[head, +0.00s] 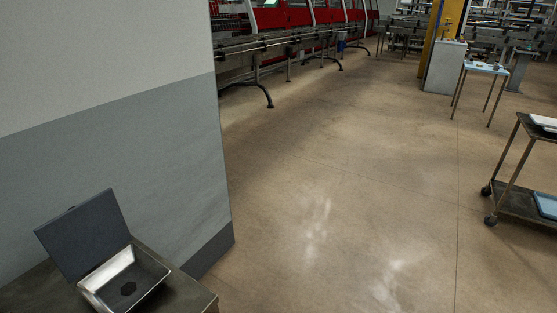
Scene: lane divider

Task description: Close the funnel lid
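The funnel (128,280) is a shiny metal square tray with a dark hole in its floor, at the lower left of the head view. Its dark grey lid (84,236) stands up, open and leaning back, on the funnel's left and far side. The funnel sits on a dark metal surface (190,296). Neither of my grippers shows in the head view.
A grey and white wall (110,120) stands right behind the funnel. Open floor (340,200) spreads to the right. A wheeled cart (510,200) stands at the right edge. Red machines with a conveyor (290,40) and a small table (486,68) are far back.

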